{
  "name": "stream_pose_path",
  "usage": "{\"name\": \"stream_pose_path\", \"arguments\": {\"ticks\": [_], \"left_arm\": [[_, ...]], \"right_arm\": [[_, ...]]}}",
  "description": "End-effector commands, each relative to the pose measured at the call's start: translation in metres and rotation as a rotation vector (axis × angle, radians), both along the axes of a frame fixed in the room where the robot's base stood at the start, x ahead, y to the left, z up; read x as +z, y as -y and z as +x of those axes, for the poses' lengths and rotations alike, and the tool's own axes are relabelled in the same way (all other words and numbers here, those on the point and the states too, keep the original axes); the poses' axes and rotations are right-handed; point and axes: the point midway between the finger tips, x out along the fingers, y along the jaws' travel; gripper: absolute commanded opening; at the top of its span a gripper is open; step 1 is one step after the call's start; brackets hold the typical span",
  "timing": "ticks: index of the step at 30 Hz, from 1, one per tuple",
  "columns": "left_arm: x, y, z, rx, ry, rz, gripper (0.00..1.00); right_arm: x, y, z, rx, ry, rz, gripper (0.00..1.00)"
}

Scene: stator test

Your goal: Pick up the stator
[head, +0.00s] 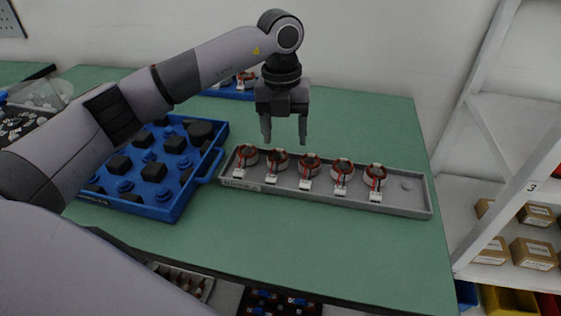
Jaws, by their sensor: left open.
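Several stators stand in a row in a long grey tray (408,207) on the green table. Each is a copper-coloured ring with dark and red wires and a white connector. The leftmost stator (246,156) is at the tray's left end, the middle one (310,164) is near the centre, and the rightmost one (375,177) is beside an empty place at the right. My left gripper (284,138) points down with fingers apart and empty. In the picture it is just above the second stator (278,161) from the left. My right gripper is not in view.
A blue tray (208,170) with black and blue parts lies left of the grey tray, close to it. Another blue tray (232,94) with parts is behind my left arm. Shelves with boxes (532,253) stand at right. The green table (300,250) is clear in front.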

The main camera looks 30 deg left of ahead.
Motion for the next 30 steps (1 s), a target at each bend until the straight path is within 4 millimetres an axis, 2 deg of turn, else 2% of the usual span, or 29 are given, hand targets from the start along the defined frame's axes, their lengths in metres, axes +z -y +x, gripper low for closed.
{"name": "stream_pose_path", "arguments": {"ticks": [1, 5, 18, 26, 27, 29, 30], "left_arm": [[0.002, -0.008, 0.001, 0.018, -0.002, 0.029, 0.63], [-0.005, -0.016, 0.000, 0.035, -0.009, 0.059, 0.63], [-0.062, -0.016, -0.003, 0.033, -0.008, 0.055, 0.63], [-0.066, -0.016, -0.002, 0.031, -0.007, 0.053, 0.63], [-0.066, -0.016, -0.002, 0.031, -0.007, 0.053, 0.60], [-0.066, -0.015, -0.002, 0.031, -0.007, 0.053, 0.41], [-0.066, -0.015, -0.002, 0.031, -0.007, 0.053, 0.28]], "right_arm": [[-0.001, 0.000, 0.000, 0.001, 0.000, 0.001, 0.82], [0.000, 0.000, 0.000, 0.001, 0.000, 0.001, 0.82], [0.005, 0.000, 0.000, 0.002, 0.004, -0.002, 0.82], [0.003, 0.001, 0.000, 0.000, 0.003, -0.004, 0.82], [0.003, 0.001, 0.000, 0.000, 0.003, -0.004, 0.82], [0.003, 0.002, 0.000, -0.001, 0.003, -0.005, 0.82], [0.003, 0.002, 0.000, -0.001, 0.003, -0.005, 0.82]]}}
